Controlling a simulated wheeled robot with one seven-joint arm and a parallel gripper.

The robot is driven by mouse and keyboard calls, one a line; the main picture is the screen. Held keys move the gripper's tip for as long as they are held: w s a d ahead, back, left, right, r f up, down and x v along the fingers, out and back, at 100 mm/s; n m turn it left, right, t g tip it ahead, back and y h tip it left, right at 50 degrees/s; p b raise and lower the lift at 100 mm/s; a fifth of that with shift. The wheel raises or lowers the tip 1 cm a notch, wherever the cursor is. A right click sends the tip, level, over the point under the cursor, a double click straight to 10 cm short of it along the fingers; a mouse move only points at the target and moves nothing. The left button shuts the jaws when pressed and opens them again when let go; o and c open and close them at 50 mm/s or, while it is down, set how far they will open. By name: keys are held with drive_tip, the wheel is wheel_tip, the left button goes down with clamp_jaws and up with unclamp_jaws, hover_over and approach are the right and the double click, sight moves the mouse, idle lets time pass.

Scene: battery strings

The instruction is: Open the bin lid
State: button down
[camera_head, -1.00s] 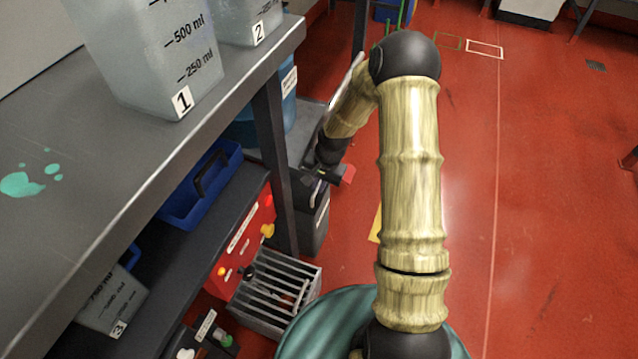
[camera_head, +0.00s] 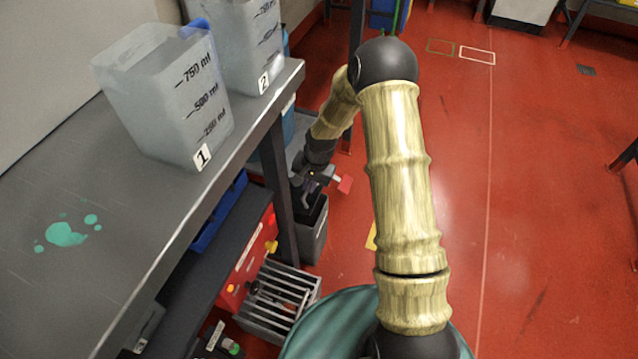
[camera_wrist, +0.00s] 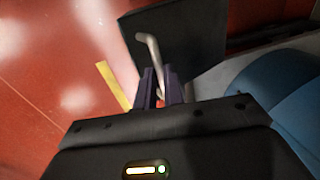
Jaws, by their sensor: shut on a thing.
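The bin (camera_head: 315,240) is a dark grey box on the floor, just right of the shelf leg in the head view. My gripper (camera_head: 312,184) is above it, small and dark there. In the wrist view my gripper (camera_wrist: 161,82) has its purple fingers shut around a bent grey handle (camera_wrist: 150,50). A dark square panel, seemingly the bin lid (camera_wrist: 185,40), lies just beyond the fingers. In the head view the bin's upper rim shows below the gripper, with a dark inside; the lid's exact tilt is hard to tell.
A grey bench (camera_head: 60,190) with marked containers (camera_head: 165,100) stands at left. A slatted grey crate (camera_head: 280,300) and a red control box (camera_head: 250,262) are near the bin. A blue thing (camera_wrist: 290,105) is at right in the wrist view. Red floor at right is open.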

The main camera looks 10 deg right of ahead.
drive_tip(key=shift+w+a+r+p, duration=0.3)
drive_tip(key=shift+a+r+p, duration=0.1)
drive_tip(key=shift+a+r, duration=0.2)
drive_tip(key=shift+w+a+r+p, duration=0.25)
drive_tip(key=shift+a+r+p, duration=0.2)
drive_tip(key=shift+a, duration=0.2)
drive_tip(key=shift+w+a+r+p, duration=0.3)
drive_tip(key=shift+a+p, duration=0.3)
drive_tip(key=c, duration=1.5)
unclamp_jaws()
drive_tip(key=shift+f, duration=0.2)
drive_tip(key=shift+d+r, duration=0.15)
drive_tip(key=d+r+p, duration=0.1)
drive_tip(key=r+p, duration=0.1)
drive_tip(key=r, duration=0.6)
drive_tip(key=s+d+r+p, duration=0.1)
drive_tip(key=d+r+p, duration=0.1)
drive_tip(key=r, duration=0.7)
drive_tip(key=shift+s+p, duration=0.3)
drive_tip(key=shift+p, duration=0.5)
